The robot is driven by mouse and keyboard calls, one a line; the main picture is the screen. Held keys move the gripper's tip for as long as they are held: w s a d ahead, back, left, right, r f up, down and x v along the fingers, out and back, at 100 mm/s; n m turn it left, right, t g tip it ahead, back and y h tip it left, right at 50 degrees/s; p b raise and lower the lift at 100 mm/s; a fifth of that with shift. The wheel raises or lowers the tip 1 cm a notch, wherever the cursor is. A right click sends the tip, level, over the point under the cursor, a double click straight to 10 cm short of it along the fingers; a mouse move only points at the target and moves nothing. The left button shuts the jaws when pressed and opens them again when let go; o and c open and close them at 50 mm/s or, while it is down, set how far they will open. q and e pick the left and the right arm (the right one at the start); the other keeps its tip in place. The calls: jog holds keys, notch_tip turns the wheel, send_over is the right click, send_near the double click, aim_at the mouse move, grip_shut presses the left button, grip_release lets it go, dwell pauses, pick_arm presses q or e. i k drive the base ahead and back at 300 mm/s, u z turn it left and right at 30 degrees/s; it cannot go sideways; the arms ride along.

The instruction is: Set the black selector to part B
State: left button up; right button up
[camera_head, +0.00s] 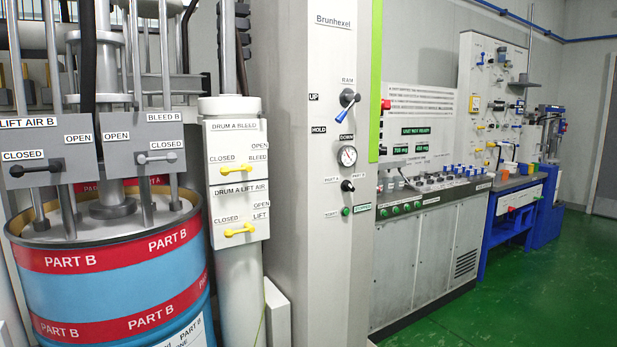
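The small black selector (347,186) sits on the front of the tall grey column, below a round gauge (347,156). Small labels flank it at its upper left and upper right; they are too small to read surely. Which label the selector points at is too small to tell. The blue drum (110,285) with red PART B bands stands at the left. Neither of my grippers is in view.
A blue-handled RAM lever (346,103) is above the gauge, and a green button (345,211) is below the selector. Black, grey and yellow valve handles (239,229) are at the left. A control console (430,190) stands right of the column. Green floor (500,290) is clear at right.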

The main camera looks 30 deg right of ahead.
aim_at(346, 186)
jog(key=z, duration=1.25)
